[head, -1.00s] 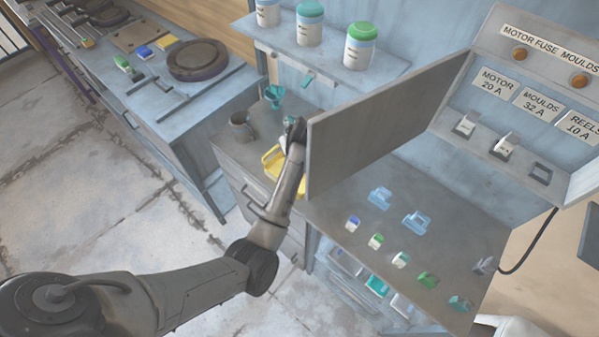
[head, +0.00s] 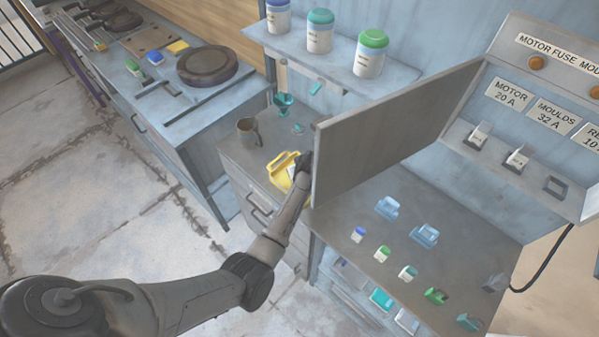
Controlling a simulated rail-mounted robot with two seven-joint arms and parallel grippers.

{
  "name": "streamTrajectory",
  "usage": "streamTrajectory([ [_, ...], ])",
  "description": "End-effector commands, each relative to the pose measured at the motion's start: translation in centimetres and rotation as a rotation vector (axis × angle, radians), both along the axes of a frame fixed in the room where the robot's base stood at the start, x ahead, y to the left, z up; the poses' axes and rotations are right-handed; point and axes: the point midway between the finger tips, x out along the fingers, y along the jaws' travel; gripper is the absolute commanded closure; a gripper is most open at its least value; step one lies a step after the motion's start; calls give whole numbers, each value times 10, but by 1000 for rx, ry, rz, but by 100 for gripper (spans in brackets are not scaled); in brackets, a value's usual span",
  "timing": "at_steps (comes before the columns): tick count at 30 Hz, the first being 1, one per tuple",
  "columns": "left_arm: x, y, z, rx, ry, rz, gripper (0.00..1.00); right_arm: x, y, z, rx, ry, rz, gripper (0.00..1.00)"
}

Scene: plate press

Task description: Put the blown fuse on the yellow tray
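The yellow tray (head: 279,166) lies on the bench left of the upright grey panel. My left gripper (head: 304,160) is at the tray's right side, close to the panel. Its fingers are too small and dark to show whether they are open or shut. A small pale patch (head: 292,173) shows at the tray beside the gripper; I cannot tell if it is a fuse. In the fuse box, two positions hold pale fuse carriers (head: 480,135) (head: 516,160). The third holder (head: 555,186), at the right, looks like an empty dark frame. My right gripper is not in view.
The grey panel (head: 385,140) stands upright beside the tray. A mug (head: 247,130) and a teal stand (head: 284,103) are behind the tray. Several small coloured parts and two clear blue pieces (head: 387,208) lie on the right bench. Jars (head: 371,53) stand on the shelf.

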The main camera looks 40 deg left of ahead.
Motion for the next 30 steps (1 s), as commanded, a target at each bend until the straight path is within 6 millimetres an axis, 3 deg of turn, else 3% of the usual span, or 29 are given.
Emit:
streamTrajectory([
  [10,0,0,-3,1,-1,-1,96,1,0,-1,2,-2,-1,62],
  [11,0,0,-3,1,-1,-1,67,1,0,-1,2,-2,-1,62],
  [18,0,0,-2,1,-1,-1,44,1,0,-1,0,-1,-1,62],
  [26,0,0,-1,0,-2,0,43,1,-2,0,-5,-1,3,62],
  [30,-1,-5,11,1,-4,-1,43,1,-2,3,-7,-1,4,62],
])
